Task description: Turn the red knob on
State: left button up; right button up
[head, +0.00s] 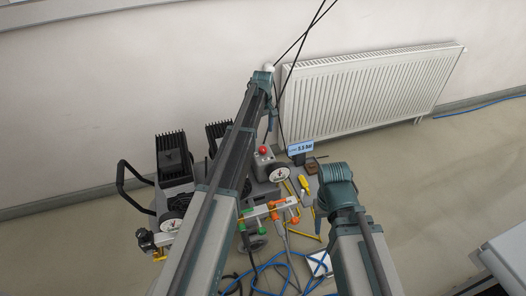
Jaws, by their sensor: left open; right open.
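A round red knob (263,150) sits on top of a small grey box (264,164) on the compressor. It shows just to the right of my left arm, with a round white gauge (279,174) below and to its right. I cannot tell its turned position. My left arm reaches up past the compressor and covers part of it. My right arm ends in a teal joint to the right of the gauge. I make out no fingertips of either gripper; they seem hidden behind the arms. Nothing is seen touching the knob.
A pipe manifold (268,209) with green and orange handles lies in front. A blue sign (300,148) reads about 5.5 bar. Blue hose (268,268), yellow tools and a white plate (319,263) lie around.

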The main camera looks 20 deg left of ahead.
aim_at(263, 148)
pick_arm(q)
notch_tip(263, 148, down, 10)
jog(key=b, duration=0.8)
jog(key=shift+r, duration=0.2)
grip_shut()
